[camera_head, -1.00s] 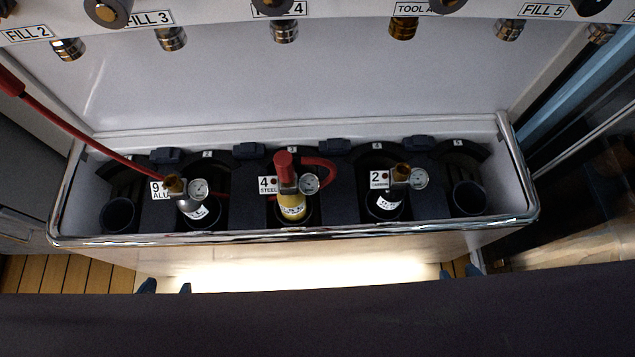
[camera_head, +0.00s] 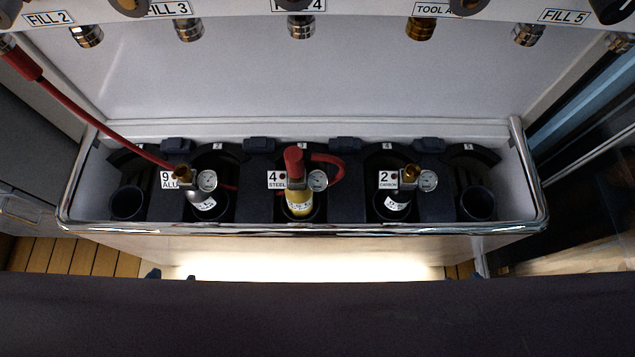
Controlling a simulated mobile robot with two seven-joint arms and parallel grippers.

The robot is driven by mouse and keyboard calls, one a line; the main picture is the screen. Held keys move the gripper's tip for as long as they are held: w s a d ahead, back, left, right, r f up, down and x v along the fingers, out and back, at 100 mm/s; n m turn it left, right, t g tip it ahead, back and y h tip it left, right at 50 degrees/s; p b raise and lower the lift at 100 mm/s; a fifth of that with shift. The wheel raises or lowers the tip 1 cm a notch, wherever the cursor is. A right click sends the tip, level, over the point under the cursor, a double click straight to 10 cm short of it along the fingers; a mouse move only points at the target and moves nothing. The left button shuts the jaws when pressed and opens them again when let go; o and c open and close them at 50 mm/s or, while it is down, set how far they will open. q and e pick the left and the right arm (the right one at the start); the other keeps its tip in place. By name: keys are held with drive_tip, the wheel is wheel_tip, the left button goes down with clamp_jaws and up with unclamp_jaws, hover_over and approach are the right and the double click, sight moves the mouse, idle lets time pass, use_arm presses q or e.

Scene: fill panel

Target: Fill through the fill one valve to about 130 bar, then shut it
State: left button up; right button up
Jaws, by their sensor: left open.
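The fill one valve's label is not in view. At the far left a red hose (camera_head: 85,125) hangs from a fitting (camera_head: 7,42) left of the FILL 2 label (camera_head: 47,18). It runs down behind the cylinder tagged 9 ALU (camera_head: 200,205). A red hose loop joins the red connector (camera_head: 294,160) on the yellow cylinder tagged 4 STEEL (camera_head: 298,203); the link between is partly hidden. Its small gauge (camera_head: 317,180) is unreadable. Only the fingertips of my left gripper (camera_head: 171,276) show, apart and empty. My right gripper (camera_head: 464,275) barely shows, tips seemingly apart. Both are below the rack.
The rack (camera_head: 300,229) has a chrome front rim. A third cylinder, tagged 2 CARBON (camera_head: 394,206), stands right of the yellow one; the end slots are empty. Capless outlets hang from the panel above. My dark body fills the bottom.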

drive_tip(key=shift+w+r, duration=0.15)
drive_tip(key=shift+w, duration=0.05)
drive_tip(key=shift+w+a+r, duration=0.1)
drive_tip(key=shift+w+a, duration=0.05)
drive_tip(key=shift+w, duration=0.15)
drive_tip(key=shift+s, duration=0.25)
